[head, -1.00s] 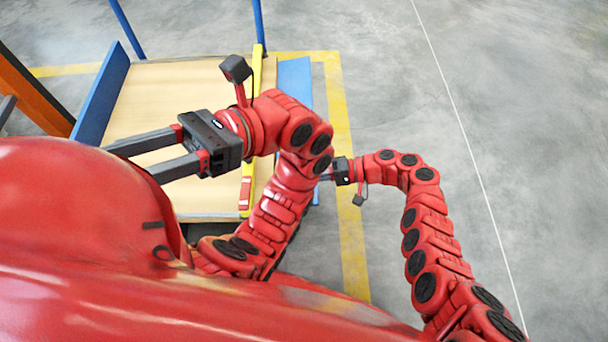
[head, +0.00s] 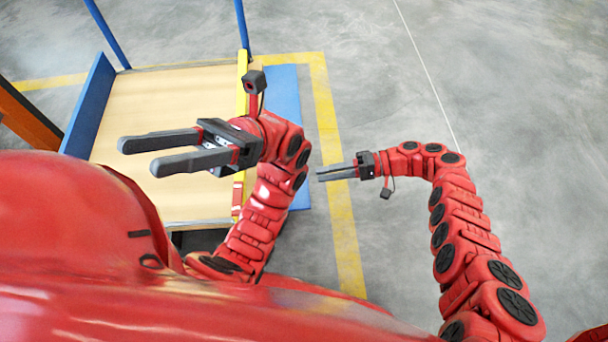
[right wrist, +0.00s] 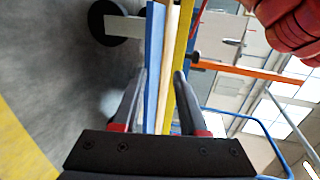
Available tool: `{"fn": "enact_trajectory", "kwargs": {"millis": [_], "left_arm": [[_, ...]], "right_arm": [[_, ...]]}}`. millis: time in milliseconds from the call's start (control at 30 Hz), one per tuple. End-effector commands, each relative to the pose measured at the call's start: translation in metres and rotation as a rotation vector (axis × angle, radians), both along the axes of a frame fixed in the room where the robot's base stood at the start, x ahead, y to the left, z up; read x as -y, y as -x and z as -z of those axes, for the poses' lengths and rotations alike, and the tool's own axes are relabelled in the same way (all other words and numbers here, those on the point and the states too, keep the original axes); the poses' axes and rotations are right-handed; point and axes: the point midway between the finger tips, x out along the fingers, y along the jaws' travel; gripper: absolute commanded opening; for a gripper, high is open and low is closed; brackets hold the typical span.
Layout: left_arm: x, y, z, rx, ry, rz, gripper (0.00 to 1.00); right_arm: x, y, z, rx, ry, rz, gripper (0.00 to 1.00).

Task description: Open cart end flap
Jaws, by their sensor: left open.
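The cart has a pale wooden deck (head: 165,100). A blue end flap (head: 284,100) extends outward along its right side, beyond a yellow bar (head: 242,85). In the right wrist view the flap (right wrist: 153,55) shows as a narrow blue band beside the wood edge and yellow bar (right wrist: 183,60). My right gripper (head: 318,173) is just right of the flap's outer edge. In its wrist view the jaws (right wrist: 159,74) are apart, with nothing visibly gripped. My left gripper (head: 141,157) is open and empty, over the deck in the picture.
Another blue panel (head: 88,105) is tilted up along the deck's left side. Blue posts (head: 243,25) rise at the far end. An orange beam (head: 28,115) is at far left. The floor (head: 480,100) to the right is clear, with a yellow line (head: 335,180).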

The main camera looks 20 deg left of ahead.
Motion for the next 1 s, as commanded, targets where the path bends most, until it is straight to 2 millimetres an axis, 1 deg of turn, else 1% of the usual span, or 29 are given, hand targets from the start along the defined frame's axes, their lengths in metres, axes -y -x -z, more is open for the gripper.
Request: {"fn": "enact_trajectory", "kwargs": {"millis": [33, 100, 200, 300, 400, 533, 667, 867, 900, 967, 1000], "left_arm": [[-0.005, 0.007, 0.001, 0.041, 0.021, 0.018, 0.50], [-0.011, 0.017, 0.002, 0.102, 0.052, 0.046, 0.50], [-0.030, 0.038, 0.007, 0.246, 0.131, 0.120, 0.50], [-0.046, 0.053, 0.015, 0.355, 0.192, 0.181, 0.50], [-0.058, 0.062, 0.023, 0.441, 0.236, 0.231, 0.50], [-0.067, 0.069, 0.031, 0.509, 0.272, 0.272, 0.50], [-0.071, 0.071, 0.034, 0.536, 0.286, 0.289, 0.50], [-0.072, 0.071, 0.034, 0.538, 0.288, 0.289, 0.50], [-0.072, 0.071, 0.033, 0.537, 0.287, 0.289, 0.50], [-0.071, 0.071, 0.033, 0.535, 0.287, 0.288, 0.50], [-0.071, 0.070, 0.031, 0.528, 0.285, 0.284, 0.50]], "right_arm": [[0.013, -0.007, -0.001, 0.000, 0.006, -0.001, 0.42], [0.030, -0.013, -0.004, 0.000, 0.003, 0.000, 0.42], [0.048, -0.020, -0.007, 0.001, 0.003, -0.001, 0.42], [0.058, -0.024, -0.009, -0.001, 0.003, -0.001, 0.42], [0.065, -0.027, -0.012, 0.000, 0.001, -0.003, 0.42], [0.072, -0.029, -0.015, -0.001, 0.000, -0.003, 0.42], [0.074, -0.030, -0.016, -0.001, 0.000, -0.003, 0.42], [0.074, -0.030, -0.016, -0.001, 0.001, -0.003, 0.42], [0.074, -0.030, -0.016, -0.001, 0.001, -0.003, 0.41], [0.074, -0.030, -0.016, -0.003, 0.000, 0.000, 0.30], [0.074, -0.030, -0.017, -0.008, 0.000, 0.004, 0.23]]}}
